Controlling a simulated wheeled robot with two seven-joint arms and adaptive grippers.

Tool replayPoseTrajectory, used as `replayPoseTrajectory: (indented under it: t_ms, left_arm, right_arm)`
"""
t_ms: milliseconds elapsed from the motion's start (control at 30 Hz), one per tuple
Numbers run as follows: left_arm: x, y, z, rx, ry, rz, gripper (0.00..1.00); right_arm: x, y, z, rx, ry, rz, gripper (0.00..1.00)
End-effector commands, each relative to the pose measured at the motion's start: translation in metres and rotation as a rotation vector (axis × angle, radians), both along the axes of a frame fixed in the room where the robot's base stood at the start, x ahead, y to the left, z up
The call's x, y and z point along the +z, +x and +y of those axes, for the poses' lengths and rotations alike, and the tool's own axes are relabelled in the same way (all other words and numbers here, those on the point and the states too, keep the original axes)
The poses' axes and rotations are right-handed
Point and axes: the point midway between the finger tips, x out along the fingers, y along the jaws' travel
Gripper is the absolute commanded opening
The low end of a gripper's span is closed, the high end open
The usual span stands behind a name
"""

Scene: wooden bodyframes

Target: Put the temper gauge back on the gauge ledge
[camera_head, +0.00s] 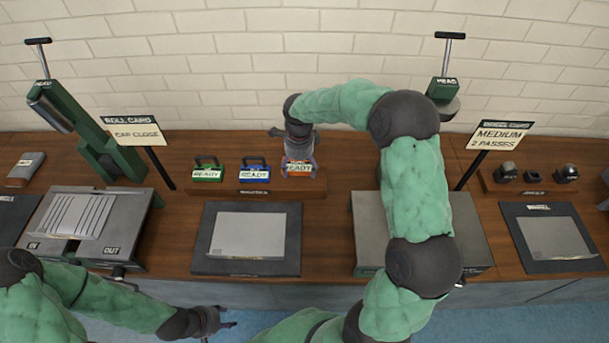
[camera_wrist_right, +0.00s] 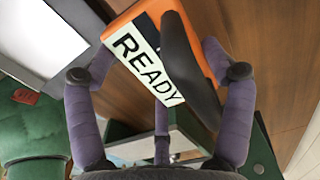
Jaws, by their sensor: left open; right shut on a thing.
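A long low wooden ledge (camera_head: 230,188) stands at the back of the bench, its small front label too small to read. A green gauge (camera_head: 208,170) and a blue gauge (camera_head: 255,171), both reading READY, stand on it. My right gripper (camera_head: 300,163) is shut on an orange gauge (camera_head: 299,169) at the ledge's right end. I cannot tell whether that gauge touches the ledge. In the right wrist view, the fingers (camera_wrist_right: 158,72) are around the orange gauge (camera_wrist_right: 138,58), with its READY label tilted and a dark handle across it. My left gripper (camera_head: 207,322) is open and empty before the bench's front edge.
A dark-framed plate (camera_head: 247,240) lies in front of the ledge. My right arm passes over a grey machine (camera_head: 465,230). Another small ledge (camera_head: 528,184) is at right.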

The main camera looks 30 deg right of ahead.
Motion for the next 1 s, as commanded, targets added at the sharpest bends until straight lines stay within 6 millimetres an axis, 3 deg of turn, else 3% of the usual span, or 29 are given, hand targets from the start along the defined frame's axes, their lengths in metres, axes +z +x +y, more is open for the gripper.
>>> replayPoseTrajectory:
  t_ms: [333, 567, 967, 1000]
  left_arm:
    - [-0.006, 0.0, 0.0, 0.0, 0.0, 0.0, 0.47]
    - [-0.012, 0.0, 0.0, 0.0, 0.0, 0.0, 0.47]
    - [-0.015, 0.0, 0.0, 0.0, 0.0, 0.0, 0.47]
    - [-0.015, 0.0, 0.0, 0.0, 0.0, 0.0, 0.47]
  right_arm:
    - [-0.022, 0.002, -0.019, -0.002, -0.001, -0.001, 0.33]
    - [-0.052, 0.003, -0.02, 0.0, 0.001, -0.001, 0.33]
    - [-0.057, 0.003, -0.02, 0.0, 0.0, -0.002, 0.33]
    - [-0.057, 0.002, -0.02, 0.0, 0.0, 0.0, 0.87]
